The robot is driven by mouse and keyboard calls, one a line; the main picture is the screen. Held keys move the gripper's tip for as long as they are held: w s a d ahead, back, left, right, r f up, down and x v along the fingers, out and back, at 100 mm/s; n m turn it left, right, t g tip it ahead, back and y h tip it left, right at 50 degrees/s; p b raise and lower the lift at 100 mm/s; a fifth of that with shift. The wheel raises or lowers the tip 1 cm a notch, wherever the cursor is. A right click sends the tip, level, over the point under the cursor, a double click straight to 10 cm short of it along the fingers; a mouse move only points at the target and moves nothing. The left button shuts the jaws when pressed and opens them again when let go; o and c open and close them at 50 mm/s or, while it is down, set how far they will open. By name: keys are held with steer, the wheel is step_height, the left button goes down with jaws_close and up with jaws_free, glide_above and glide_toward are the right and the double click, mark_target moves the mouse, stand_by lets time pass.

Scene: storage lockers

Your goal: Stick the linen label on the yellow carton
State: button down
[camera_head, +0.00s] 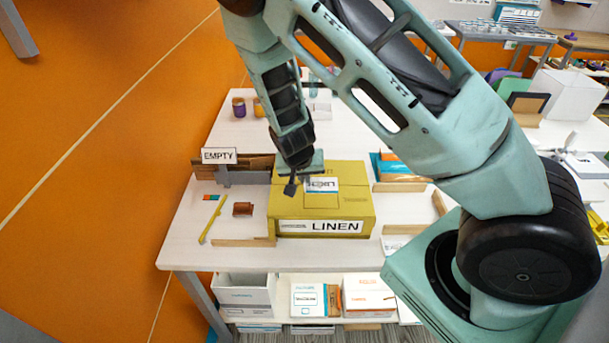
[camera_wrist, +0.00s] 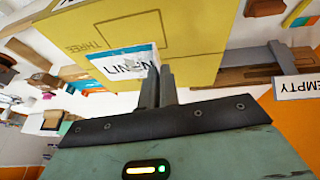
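The yellow carton (camera_head: 345,205) stands on the white table. The white linen label (camera_head: 321,227), with black letters reading LINEN, lies flat across the lower part of the carton's front face. A corner of a white label also shows at the top left of the wrist view. My gripper (camera_head: 290,186) is above the left part of the carton's top, apart from the linen label. In the wrist view its two fingers (camera_wrist: 157,86) are close together with nothing seen between them. They overlap a blue-and-white sticker (camera_wrist: 122,65) on the carton's top; I cannot tell whether they touch it.
An EMPTY sign (camera_head: 219,156) stands at the left by a brown bin. A yellow strip (camera_head: 211,220) and a small brown block (camera_head: 242,209) lie left of the carton. White boxes (camera_head: 368,296) sit on the shelf below. An orange wall (camera_head: 100,130) is at the left.

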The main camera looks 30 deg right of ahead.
steer(key=shift+f+b, duration=1.45)
steer(key=shift+f, duration=0.7)
steer(key=shift+f, duration=0.25)
steer(key=shift+f+b, duration=0.3)
steer(key=shift+b, duration=0.1)
steer(key=c, duration=1.6)
jaws_free()
steer(key=v, duration=1.7)
steer(key=shift+d+r, duration=0.1)
steer(key=shift+r, duration=0.15)
